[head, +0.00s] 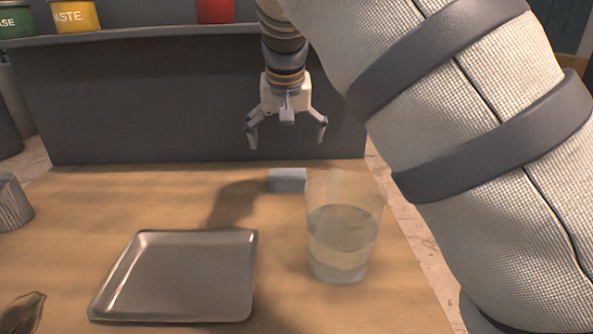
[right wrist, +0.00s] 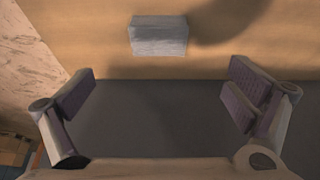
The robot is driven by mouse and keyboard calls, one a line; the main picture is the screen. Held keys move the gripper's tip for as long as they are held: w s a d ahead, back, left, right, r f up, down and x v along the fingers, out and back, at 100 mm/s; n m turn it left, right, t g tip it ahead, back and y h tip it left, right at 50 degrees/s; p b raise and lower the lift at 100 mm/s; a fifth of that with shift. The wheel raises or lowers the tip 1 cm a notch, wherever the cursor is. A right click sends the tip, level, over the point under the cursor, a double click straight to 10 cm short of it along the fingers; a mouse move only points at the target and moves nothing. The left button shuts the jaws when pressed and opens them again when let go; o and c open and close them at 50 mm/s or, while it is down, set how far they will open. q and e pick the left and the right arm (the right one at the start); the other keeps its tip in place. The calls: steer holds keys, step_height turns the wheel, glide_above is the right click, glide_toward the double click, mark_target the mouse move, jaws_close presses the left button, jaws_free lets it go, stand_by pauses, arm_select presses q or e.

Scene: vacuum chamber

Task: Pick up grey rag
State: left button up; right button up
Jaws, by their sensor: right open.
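A small grey block-shaped thing (head: 288,179), which looks like the folded grey rag, lies near the far edge of the wooden table. In the right wrist view the grey rag (right wrist: 158,35) shows at the top middle. My right gripper (head: 286,135) hangs above and appears a little beyond the rag, fingers pointing down, open and empty. In the right wrist view the open fingers of my right gripper (right wrist: 160,97) stand wide apart, with the rag outside them. My left gripper is not in view.
A clear glass (head: 342,240) with liquid stands just in front of the rag. A metal tray (head: 180,275) lies front left. A ribbed metal cup (head: 12,204) and a dark crumpled thing (head: 20,312) are at the left. A grey panel (head: 160,100) rises behind the table.

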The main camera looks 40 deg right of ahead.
mark_target(288, 174)
steer(key=b+x, duration=0.1)
steer(key=x, duration=1)
steer(key=shift+d+f, duration=0.15)
steer(key=shift+f, duration=0.25)
steer(key=shift+r, duration=0.1)
steer(key=c, duration=1.2)
